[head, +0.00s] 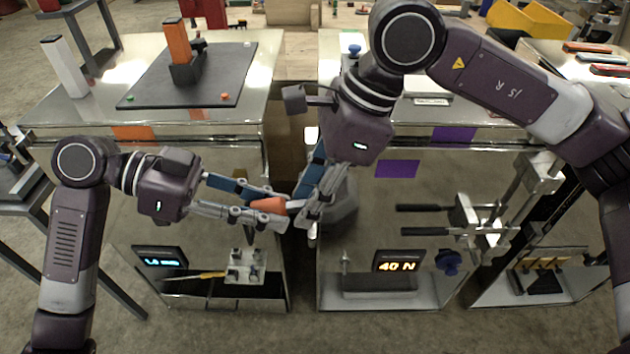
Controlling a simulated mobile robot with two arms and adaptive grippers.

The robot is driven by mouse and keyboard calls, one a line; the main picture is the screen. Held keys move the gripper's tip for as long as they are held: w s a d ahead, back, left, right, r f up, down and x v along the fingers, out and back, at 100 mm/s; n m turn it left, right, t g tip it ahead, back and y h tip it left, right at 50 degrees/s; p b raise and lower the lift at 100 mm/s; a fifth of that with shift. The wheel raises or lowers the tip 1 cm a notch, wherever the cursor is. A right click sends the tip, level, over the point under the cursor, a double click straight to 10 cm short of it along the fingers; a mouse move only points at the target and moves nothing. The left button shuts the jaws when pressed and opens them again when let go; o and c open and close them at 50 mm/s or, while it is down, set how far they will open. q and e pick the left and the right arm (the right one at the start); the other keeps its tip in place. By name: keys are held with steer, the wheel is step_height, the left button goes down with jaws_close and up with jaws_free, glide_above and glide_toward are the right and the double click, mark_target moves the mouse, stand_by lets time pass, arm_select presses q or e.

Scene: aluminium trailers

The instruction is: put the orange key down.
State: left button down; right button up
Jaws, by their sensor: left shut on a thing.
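The orange key (269,205) shows as an orange piece between the fingers of my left gripper (282,208). The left gripper is shut on it and holds it in front of the left trailer (215,160). Fingers cover much of the key, so its full shape is hidden. My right gripper (307,212) reaches down from the upper right, its fingertips close beside the key's right end. I cannot tell whether it touches the key or whether its fingers are open or shut.
A black mat (225,85) on the left trailer bears an upright orange block (178,42) in a dark holder. A white post (63,65) stands left of it. A "40 N" display (397,261) is on the middle trailer. Black-handled clamps (425,208) jut out at right.

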steer(key=shift+f, duration=0.1)
jaws_close()
arm_select(q)
steer(key=c, duration=1.5)
jaws_free()
